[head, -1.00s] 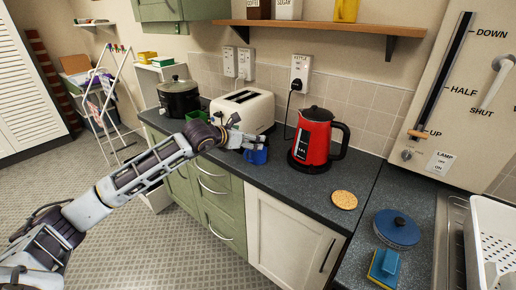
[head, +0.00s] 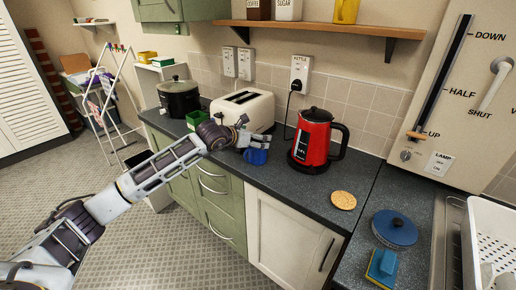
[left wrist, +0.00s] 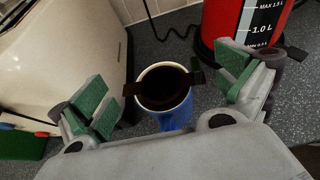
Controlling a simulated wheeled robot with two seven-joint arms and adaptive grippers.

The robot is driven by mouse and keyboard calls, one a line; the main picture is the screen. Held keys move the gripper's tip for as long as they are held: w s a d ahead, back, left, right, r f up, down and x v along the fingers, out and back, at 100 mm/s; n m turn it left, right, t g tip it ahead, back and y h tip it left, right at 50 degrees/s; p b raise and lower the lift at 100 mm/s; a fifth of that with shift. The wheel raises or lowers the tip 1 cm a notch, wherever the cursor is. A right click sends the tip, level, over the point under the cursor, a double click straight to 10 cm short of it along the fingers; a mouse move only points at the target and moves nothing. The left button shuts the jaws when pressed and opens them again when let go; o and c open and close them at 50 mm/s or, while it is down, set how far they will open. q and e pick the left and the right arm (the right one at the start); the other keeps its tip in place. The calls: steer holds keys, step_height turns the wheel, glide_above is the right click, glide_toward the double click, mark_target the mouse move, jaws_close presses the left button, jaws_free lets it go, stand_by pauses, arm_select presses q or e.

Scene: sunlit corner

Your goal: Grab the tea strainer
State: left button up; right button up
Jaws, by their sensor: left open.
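A blue mug (head: 256,156) stands on the dark counter between the toaster and the kettle; it also shows in the left wrist view (left wrist: 176,118). The tea strainer (left wrist: 163,88) appears as a dark brown bowl set in the mug's mouth, with a dark tab on each side over the rim. My left gripper (head: 254,139) is above the mug in the head view. In the left wrist view its green-padded jaws (left wrist: 168,87) are open, one on each side of the strainer, apart from it. The head view hides the strainer behind the gripper. My right gripper is not in view.
A cream toaster (head: 246,105) stands behind the gripper, close on its left in the wrist view. A red kettle (head: 314,141) stands to the right. A green container (head: 197,119) is left of the toaster. A round cork-coloured disc (head: 343,200) lies on free counter further right.

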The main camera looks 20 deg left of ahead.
arm_select(q)
steer(key=shift+w+d+f, duration=0.1)
steer(key=shift+w+f, duration=0.05)
steer(key=shift+w, duration=0.1)
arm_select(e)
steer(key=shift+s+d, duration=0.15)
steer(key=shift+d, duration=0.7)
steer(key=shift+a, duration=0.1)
